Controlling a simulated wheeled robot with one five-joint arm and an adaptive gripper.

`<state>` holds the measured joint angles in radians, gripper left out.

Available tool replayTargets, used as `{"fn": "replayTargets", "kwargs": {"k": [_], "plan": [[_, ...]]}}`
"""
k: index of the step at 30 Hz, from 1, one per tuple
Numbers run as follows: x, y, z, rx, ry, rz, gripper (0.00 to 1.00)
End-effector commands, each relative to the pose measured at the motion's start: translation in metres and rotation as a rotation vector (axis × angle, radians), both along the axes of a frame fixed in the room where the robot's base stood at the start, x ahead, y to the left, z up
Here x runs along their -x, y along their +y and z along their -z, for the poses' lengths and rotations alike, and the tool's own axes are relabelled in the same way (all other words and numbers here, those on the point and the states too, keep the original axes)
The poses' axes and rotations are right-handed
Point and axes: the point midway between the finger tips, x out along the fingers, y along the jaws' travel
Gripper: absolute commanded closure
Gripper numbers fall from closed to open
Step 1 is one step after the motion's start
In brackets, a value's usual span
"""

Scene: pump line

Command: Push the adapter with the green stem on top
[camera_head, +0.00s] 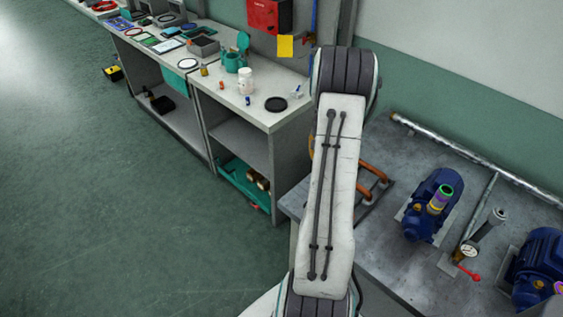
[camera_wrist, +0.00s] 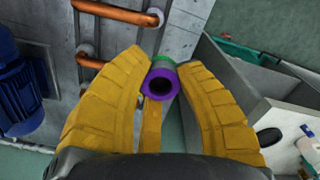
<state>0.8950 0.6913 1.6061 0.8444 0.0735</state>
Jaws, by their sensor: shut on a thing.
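In the wrist view, my gripper (camera_wrist: 160,75) has its yellow fingers shut on a short hollow adapter (camera_wrist: 159,82). Its purple end with a dark bore faces the camera, and a green part shows at its far end. In the head view my gripper is hidden behind my arm. There, another adapter (camera_head: 439,199) stands tilted on a blue pump (camera_head: 430,218) on the right bench. It has a green ring at its top, with yellowish and purple bands below. My gripper is apart from that pump.
Copper pipes (camera_head: 373,172) rise at the bench's left, and also show in the wrist view (camera_wrist: 118,12). A gauge (camera_head: 468,252) and red valve handle (camera_head: 469,273) stand between the first pump and a second blue pump (camera_head: 540,262). A cluttered worktop (camera_head: 262,110) lies left of my arm.

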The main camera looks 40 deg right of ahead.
Motion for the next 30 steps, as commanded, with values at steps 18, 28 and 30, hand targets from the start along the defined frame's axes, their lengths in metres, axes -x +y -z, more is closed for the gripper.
{"fn": "replayTargets", "kwargs": {"k": [18,28,30], "plan": [[0.225,-0.115,-0.109,0.0,0.0,0.897,0.94],[0.308,-0.113,-0.153,-0.005,0.006,1.601,0.94],[0.313,-0.11,-0.156,-0.006,0.007,1.721,0.94]]}}
